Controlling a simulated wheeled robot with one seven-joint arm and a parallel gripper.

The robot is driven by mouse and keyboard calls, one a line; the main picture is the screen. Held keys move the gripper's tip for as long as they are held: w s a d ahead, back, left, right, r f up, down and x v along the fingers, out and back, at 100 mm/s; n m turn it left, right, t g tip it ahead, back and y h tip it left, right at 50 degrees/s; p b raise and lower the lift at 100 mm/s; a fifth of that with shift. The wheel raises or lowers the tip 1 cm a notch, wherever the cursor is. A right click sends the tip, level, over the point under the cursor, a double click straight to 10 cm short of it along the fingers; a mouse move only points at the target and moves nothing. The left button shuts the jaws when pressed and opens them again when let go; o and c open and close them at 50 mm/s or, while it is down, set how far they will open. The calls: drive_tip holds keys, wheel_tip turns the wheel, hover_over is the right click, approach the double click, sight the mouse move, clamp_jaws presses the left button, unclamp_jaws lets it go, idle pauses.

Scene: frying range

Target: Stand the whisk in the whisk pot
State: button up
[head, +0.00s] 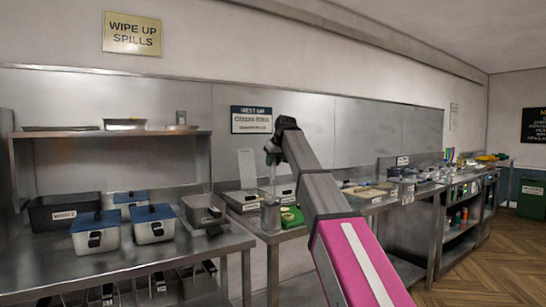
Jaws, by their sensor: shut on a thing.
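My gripper (272,157) is at the end of my arm, above the middle counter and small in the head view. It is shut on a thin grey thing, which looks like the whisk (272,174), hanging down below the jaws. A grey metal cylinder (270,217), which looks like the whisk pot, stands on the counter's front part below the gripper. The whisk's lower end is not clear, so I cannot tell whether it is inside the pot or above it.
A green item (292,217) and grey scale-like units (242,200) are close to the pot. The left counter (130,266) holds blue-lidded containers (152,223), a black bin (62,211) and a metal pan (204,211). A shelf (108,133) is above them. Floor is open at right.

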sight(273, 179)
drive_tip(key=shift+f, duration=4.2)
drive_tip(key=o, duration=1)
